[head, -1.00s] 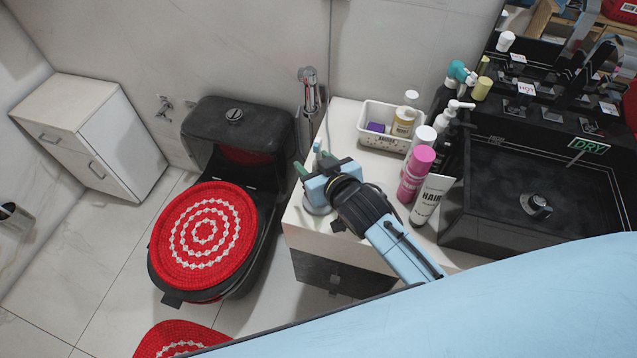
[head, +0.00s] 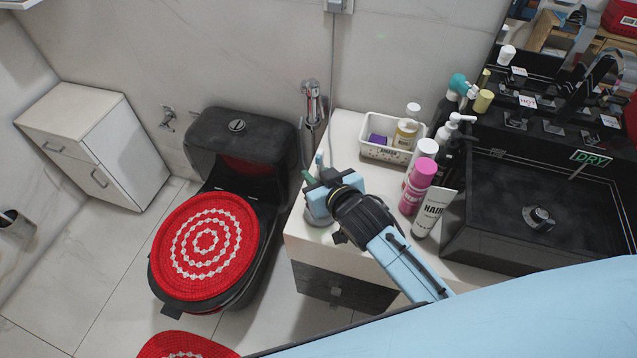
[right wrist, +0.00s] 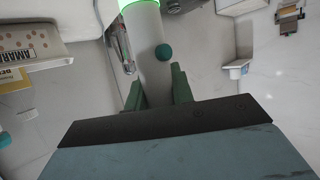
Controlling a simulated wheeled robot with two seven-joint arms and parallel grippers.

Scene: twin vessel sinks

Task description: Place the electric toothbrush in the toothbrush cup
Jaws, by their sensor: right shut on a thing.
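The electric toothbrush (right wrist: 152,45) is a white handle with a teal button and a glowing green ring in the right wrist view. It stands between the green fingers of my right gripper (right wrist: 158,88), which is shut on it. In the head view my right gripper (head: 317,178) is over the left end of the counter, and a thin pale part of the toothbrush (head: 319,160) sticks up beside the fingers. I cannot make out the toothbrush cup for certain; the gripper and arm cover part of the counter there. My left gripper is not in view.
A white basket (head: 375,150) with bottles stands behind the gripper. A pink can (head: 415,187) and a white HAIR tube (head: 432,213) stand close on its right, before the black sink (head: 530,225). The toilet (head: 240,150) is left of the counter.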

